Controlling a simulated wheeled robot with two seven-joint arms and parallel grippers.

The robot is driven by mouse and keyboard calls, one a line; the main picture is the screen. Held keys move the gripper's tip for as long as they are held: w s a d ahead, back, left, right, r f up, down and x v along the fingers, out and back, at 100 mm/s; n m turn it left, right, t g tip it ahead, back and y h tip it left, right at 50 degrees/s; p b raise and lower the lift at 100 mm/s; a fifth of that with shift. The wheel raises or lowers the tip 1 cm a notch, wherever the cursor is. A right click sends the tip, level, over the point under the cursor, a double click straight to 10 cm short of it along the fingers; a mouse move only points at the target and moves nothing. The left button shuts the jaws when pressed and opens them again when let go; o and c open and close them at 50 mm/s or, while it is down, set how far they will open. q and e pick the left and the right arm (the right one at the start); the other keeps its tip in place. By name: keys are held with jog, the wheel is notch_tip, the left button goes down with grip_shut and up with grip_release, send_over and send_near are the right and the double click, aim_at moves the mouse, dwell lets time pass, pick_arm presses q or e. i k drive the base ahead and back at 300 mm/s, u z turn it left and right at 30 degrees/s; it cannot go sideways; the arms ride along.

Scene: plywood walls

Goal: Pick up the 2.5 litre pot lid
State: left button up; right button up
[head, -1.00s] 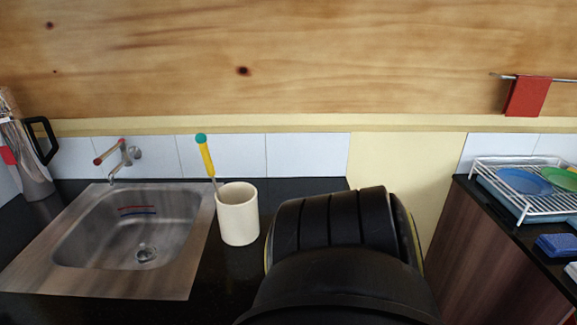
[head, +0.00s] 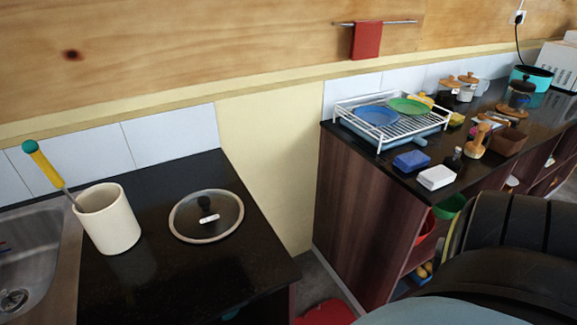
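A round glass pot lid (head: 181,227) with a metal rim and a black knob lies flat on the black counter (head: 245,262), right of a cream utensil pot. A small white mark shows by its knob. Nothing touches it. A large black part of my own arm fills the lower right of the head view. Neither of my grippers shows, so their fingers are hidden from this view.
The cream pot (head: 108,220) holds a yellow-handled utensil and stands between the sink (head: 28,285) and the lid. A gap separates this counter from the right one, which carries a dish rack (head: 385,146), blue box (head: 411,161), white box (head: 436,178) and jars. A red object (head: 325,313) is below.

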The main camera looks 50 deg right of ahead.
aim_at(207, 215)
jog(key=z, duration=0.95)
jog(key=k, duration=0.3)
